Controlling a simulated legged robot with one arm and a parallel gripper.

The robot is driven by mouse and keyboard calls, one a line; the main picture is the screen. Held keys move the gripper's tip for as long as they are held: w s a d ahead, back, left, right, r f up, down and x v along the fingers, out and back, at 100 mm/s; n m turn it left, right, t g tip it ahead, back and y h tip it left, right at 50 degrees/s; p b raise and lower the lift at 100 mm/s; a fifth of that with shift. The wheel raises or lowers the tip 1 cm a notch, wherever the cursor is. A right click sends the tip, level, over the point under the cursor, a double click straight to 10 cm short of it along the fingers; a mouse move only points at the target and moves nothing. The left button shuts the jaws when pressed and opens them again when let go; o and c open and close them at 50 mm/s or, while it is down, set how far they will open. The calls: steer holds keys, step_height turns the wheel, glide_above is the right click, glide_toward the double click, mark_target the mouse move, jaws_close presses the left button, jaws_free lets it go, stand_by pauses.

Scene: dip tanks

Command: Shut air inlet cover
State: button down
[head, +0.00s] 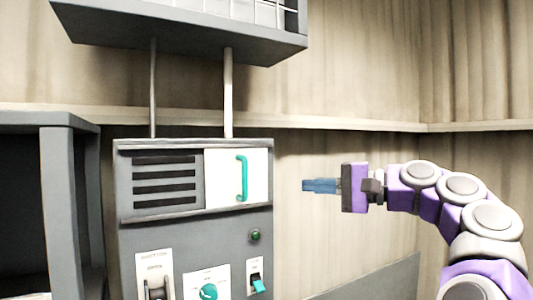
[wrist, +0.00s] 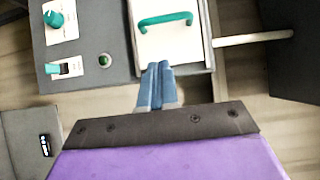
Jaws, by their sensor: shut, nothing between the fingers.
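The air inlet cover (head: 224,178) is a white panel with a teal vertical handle (head: 242,178) on the upper front of a grey cabinet. It sits at the right of the inlet opening, and dark slots of the air inlet (head: 165,183) show uncovered to its left. In the wrist view the cover (wrist: 177,42) and its teal handle (wrist: 166,20) lie just beyond my fingertips. My gripper (head: 306,186) is shut and empty, to the right of the cabinet at about the handle's height. In the wrist view my gripper (wrist: 157,68) overlaps the cover's edge; contact cannot be told.
Below the cover are a green button (head: 255,236), a teal knob (head: 208,292) and switches. A grey box (head: 190,35) hangs above on two posts (head: 228,92). A dark grey open unit (head: 58,200) stands at the left.

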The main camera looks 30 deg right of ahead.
mark_target(263, 176)
steer(key=shift+t, duration=0.4)
steer(key=shift+s+a+r+x, duration=0.2)
steer(key=shift+a+r+x, duration=0.05)
steer(key=shift+x, duration=1.75)
steer(key=shift+s+a+r+x, duration=0.2)
steer(key=shift+a+r+x, duration=0.1)
steer(key=shift+x, duration=1.65)
steer(key=shift+s+a+r+x, duration=0.2)
steer(key=shift+a+r+x, duration=0.05)
steer(key=shift+x, duration=1.75)
steer(key=shift+d, duration=0.15)
steer(key=shift+d, duration=0.1)
steer(key=a, duration=1.1)
steer(key=s+a, duration=0.1)
steer(key=a, duration=0.5)
steer(key=shift+a+b, duration=0.2)
steer(key=shift+b, duration=0.1)
steer(key=shift+d, duration=0.2)
